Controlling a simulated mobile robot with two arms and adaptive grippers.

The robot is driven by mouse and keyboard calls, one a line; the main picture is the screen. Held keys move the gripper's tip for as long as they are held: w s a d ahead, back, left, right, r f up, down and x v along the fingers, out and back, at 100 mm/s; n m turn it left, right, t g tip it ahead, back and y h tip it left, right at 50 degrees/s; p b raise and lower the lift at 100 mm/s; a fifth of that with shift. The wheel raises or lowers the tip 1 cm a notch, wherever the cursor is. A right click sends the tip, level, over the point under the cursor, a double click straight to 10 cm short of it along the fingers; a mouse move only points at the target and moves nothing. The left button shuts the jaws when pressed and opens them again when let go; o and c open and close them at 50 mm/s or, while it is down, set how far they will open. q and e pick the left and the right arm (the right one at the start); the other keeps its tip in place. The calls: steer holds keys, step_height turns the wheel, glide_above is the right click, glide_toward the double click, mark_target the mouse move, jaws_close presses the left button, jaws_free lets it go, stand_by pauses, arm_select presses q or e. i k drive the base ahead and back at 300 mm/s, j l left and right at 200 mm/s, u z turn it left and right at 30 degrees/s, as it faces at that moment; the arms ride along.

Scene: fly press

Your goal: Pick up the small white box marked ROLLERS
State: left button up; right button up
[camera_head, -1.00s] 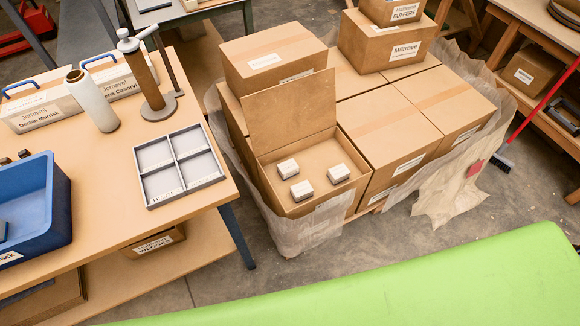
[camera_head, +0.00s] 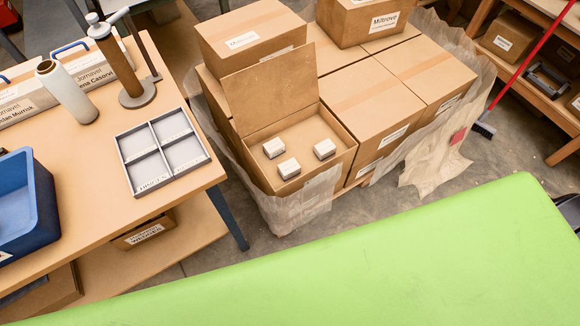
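An open cardboard box (camera_head: 341,158) with its lid flap raised stands among the stacked cartons in the middle of the view. Inside lie three small white boxes: one at the left (camera_head: 274,148), one at the front (camera_head: 289,168) and one at the right (camera_head: 324,149). Their markings are too small to read, so I cannot tell which is marked ROLLERS. Neither of my grippers shows clearly; a dark part at the right edge is cut off.
A wooden table (camera_head: 85,215) at the left holds a four-compartment grey tray (camera_head: 163,150), a blue bin (camera_head: 40,205) and a white roll (camera_head: 66,92). A green surface (camera_head: 400,260) fills the foreground. A red-handled broom (camera_head: 520,62) leans at the right. Bare floor shows between.

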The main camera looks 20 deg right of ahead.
mark_target(325, 149)
steer(key=u, duration=1.85)
steer(key=z, duration=2.75)
steer(key=i+l+u, duration=0.1)
steer(key=l, duration=0.55)
steer(key=i+l+u, duration=0.1)
steer(key=l, duration=0.55)
steer(key=i+l, duration=0.15)
steer(key=l, duration=0.55)
steer(key=i+l+u, duration=0.15)
steer(key=l, duration=0.5)
